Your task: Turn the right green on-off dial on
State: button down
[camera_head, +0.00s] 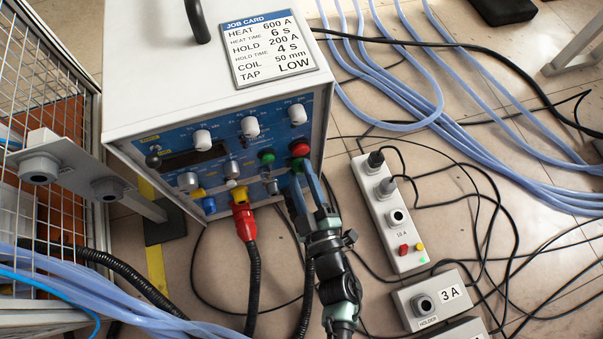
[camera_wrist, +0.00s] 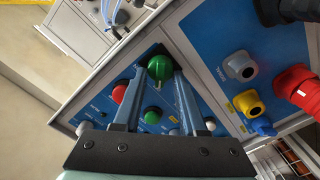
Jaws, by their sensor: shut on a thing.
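The right green dial (camera_wrist: 159,68) is on the blue front panel of the white heater box, below the red knob (camera_head: 299,148). My gripper (camera_head: 302,172) reaches the panel from below in the head view. In the wrist view my gripper (camera_wrist: 160,76) has its two fingers on either side of the right green dial, shut on it. In the head view the fingers mostly cover this dial, and its on or off position cannot be told. Another green dial (camera_head: 267,156) sits to the left; it also shows in the wrist view (camera_wrist: 152,116).
A red plug (camera_head: 242,216) with a black hose hangs just left of my gripper. A grey-white power strip (camera_head: 391,215) and black cables lie on the floor at the right. A wire cage (camera_head: 40,75) stands at the left.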

jog(key=m+p, duration=0.3)
jog(key=shift+d+r+m, duration=0.1)
jog(key=shift+r+m, duration=0.1)
jog(key=shift+m, duration=0.1)
jog(key=m+p, duration=0.2)
jog(key=m, duration=0.2)
jog(key=shift+m, duration=0.3)
jog(key=m, duration=0.4)
jog(key=shift+d+f+p, duration=0.15)
jog(key=shift+p, duration=0.15)
jog(key=m, duration=0.5)
jog(key=shift+w+d+f+m, duration=0.1)
jog(key=shift+d+m, duration=0.05)
jog(key=shift+m, duration=0.25)
jog(key=shift+c, duration=2.4)
grip_release()
